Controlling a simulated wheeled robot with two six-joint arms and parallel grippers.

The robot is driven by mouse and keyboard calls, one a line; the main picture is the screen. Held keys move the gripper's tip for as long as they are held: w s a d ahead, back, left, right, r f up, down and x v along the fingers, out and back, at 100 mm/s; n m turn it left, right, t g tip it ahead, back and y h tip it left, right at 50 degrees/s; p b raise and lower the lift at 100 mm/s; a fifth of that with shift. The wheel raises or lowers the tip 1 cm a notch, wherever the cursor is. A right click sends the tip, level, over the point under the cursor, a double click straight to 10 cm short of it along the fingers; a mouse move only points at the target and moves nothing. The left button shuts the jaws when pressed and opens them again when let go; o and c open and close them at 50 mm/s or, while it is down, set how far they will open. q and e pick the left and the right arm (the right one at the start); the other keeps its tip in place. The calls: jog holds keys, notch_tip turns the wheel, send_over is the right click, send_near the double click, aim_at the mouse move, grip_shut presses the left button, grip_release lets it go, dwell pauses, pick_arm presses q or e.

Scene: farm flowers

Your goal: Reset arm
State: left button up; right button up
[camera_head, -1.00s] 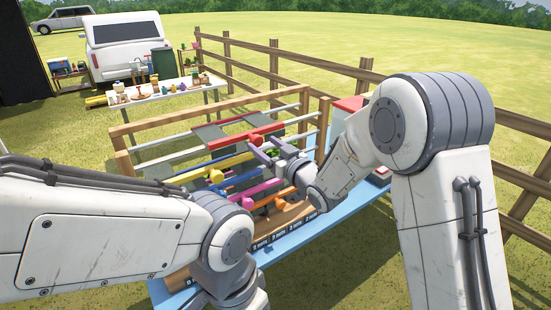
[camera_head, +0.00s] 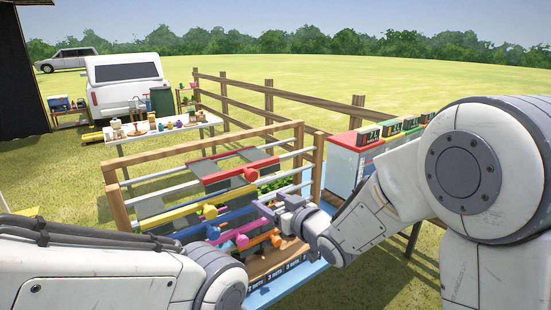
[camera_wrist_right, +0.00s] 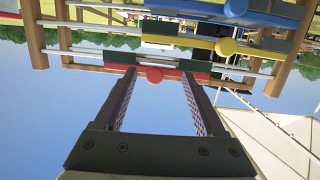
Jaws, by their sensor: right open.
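My right gripper (camera_head: 272,207) is open and empty in front of the wooden rack in the head view. In the right wrist view its two fingers (camera_wrist_right: 160,105) stand apart with only background and rack between them. That view is upside down. A red bar with a round red knob (camera_wrist_right: 154,75) appears beyond the fingertips, and a yellow knob (camera_wrist_right: 226,47) lies to its right. In the head view my left arm (camera_head: 110,270) enters from the left, and its gripper is out of sight.
The wooden rack (camera_head: 117,210) carries sliding coloured bars with knobs on a blue table (camera_head: 268,293). A white box with a red top (camera_head: 345,160) stands right of the rack. Behind are a white table (camera_head: 165,131) with small items, a wooden fence (camera_head: 268,105) and open grass.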

jog(key=s+d+f+g+h, duration=0.2)
jog(key=s+f+g, duration=0.1)
jog(key=s, duration=0.8)
jog(key=s+d+f+g+h, duration=0.1)
jog(key=s+f+g+h, duration=0.2)
jog(key=s, duration=0.8)
jog(key=s+d+f+g+h, duration=0.2)
jog(key=s+g, duration=0.5)
jog(key=s, duration=0.5)
jog(key=shift+d+f+n+h, duration=0.3)
jog(key=shift+d+f, duration=0.05)
jog(key=shift+f, duration=0.2)
